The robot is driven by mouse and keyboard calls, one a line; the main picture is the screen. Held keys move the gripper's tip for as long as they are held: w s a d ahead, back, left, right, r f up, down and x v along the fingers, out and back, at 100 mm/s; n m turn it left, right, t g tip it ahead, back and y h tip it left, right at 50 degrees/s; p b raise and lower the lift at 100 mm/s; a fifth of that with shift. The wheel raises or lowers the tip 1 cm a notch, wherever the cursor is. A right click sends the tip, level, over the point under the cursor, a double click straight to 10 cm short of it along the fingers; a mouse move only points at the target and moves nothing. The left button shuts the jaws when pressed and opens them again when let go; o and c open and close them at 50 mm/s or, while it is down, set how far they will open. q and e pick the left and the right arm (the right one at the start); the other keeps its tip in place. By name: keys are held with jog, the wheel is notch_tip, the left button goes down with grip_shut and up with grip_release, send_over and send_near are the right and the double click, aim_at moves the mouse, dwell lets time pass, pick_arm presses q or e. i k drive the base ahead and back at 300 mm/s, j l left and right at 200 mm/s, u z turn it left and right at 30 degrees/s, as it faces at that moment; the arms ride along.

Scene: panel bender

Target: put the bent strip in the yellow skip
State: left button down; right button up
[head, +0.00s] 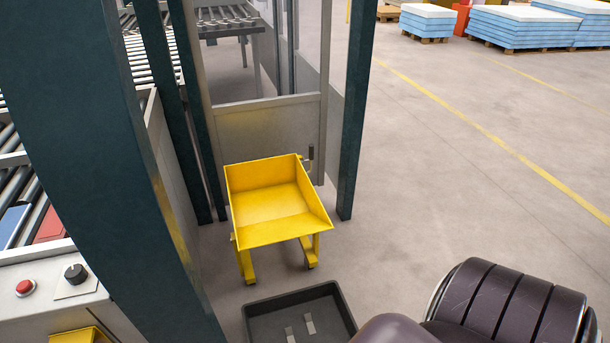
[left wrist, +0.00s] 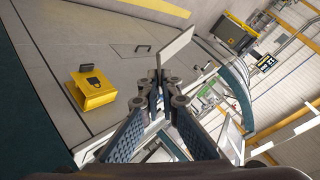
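The yellow skip (head: 270,206) stands on the floor in the middle of the head view, beside a dark green post. Its tray is tilted and looks empty. In the left wrist view my left gripper (left wrist: 167,82) is closed around the lower end of a pale grey bent strip (left wrist: 176,46). The strip's wide face sticks out beyond the fingertips, up and to the right. The strip and my left gripper do not show in the head view. My right gripper is in neither view.
A black tray (head: 262,327) with small pale pieces lies on the floor in front of the skip. Dark green posts (head: 355,110) and a grey panel (head: 268,128) stand around it. A control panel with a red button (head: 25,287) is at left. Open floor lies right.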

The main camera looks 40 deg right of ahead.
aim_at(263, 203)
jog(key=k+l, duration=0.1)
jog(key=l, duration=0.5)
jog(key=k+l+z, duration=0.15)
jog(key=l, duration=0.4)
jog(key=k+l, duration=0.1)
jog(key=l, duration=0.5)
jog(key=l+z, duration=0.1)
jog(key=l, duration=0.5)
jog(key=i+l, duration=0.2)
jog(key=l, duration=0.25)
jog(key=i+l+z, duration=0.15)
jog(key=l, duration=0.35)
jog(key=i+l, duration=0.3)
jog(key=i+l+z, duration=0.15)
jog(key=l, duration=0.4)
jog(key=i+l, duration=0.3)
jog(key=l, duration=0.15)
jog(key=i+j+z, duration=0.1)
jog(key=i+j, duration=0.2)
jog(key=i, duration=0.15)
jog(key=i+j, duration=0.3)
jog(key=i, duration=0.15)
jog(key=z, duration=0.05)
